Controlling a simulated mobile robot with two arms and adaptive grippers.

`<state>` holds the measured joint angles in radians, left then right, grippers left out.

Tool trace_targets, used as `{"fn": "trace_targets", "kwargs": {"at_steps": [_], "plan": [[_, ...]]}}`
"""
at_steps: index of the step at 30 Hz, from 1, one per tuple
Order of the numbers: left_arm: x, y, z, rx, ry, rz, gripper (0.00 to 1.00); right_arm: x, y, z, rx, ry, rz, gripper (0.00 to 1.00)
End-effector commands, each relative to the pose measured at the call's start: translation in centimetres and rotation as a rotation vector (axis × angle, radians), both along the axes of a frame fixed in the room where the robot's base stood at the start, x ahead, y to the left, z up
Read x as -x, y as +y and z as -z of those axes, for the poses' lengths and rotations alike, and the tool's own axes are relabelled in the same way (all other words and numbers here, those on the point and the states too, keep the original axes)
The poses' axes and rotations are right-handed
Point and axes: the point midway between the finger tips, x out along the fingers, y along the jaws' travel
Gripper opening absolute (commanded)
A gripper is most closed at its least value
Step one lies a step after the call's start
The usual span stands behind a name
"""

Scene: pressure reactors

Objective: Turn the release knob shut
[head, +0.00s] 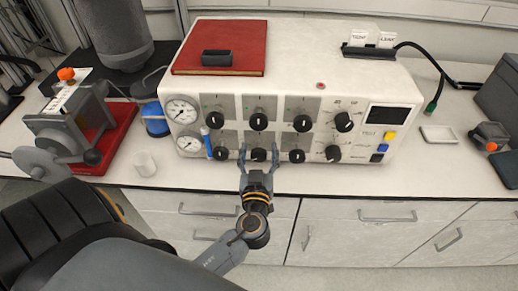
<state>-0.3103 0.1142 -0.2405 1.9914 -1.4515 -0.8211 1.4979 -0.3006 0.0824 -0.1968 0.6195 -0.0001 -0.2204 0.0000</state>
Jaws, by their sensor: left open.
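The white control box (292,87) stands on the bench with two round gauges at its left and two rows of black knobs. My left gripper (258,153) is open at the lower row, with its two fingers on either side of the middle lower knob (258,156). I cannot tell whether the fingers touch it. The other lower knobs stand to its left (220,153) and right (297,155). Which knob is the release knob cannot be read. My right gripper is not in view.
A blue pen-like thing (207,142) stands close left of the gripper. Bench right of the box holds a small white tray (438,134).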

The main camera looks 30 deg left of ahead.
Motion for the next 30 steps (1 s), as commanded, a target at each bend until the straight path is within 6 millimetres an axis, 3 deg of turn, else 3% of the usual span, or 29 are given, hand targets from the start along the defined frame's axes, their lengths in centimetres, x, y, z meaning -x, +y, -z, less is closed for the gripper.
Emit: {"fn": "trace_targets", "kwargs": {"at_steps": [5,13,23,30], "plan": [[0.0,0.0,0.0,0.0,0.0,0.0,0.64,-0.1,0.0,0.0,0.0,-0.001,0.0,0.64],[0.0,0.0,0.0,0.0,0.0,0.0,0.09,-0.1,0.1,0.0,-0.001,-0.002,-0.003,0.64],[0.0,0.0,0.1,-0.03,0.017,0.0,0.08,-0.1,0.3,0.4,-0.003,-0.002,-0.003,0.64],[0.1,0.0,0.2,-0.143,0.086,0.0,0.08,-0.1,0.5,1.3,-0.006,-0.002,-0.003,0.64]]}}
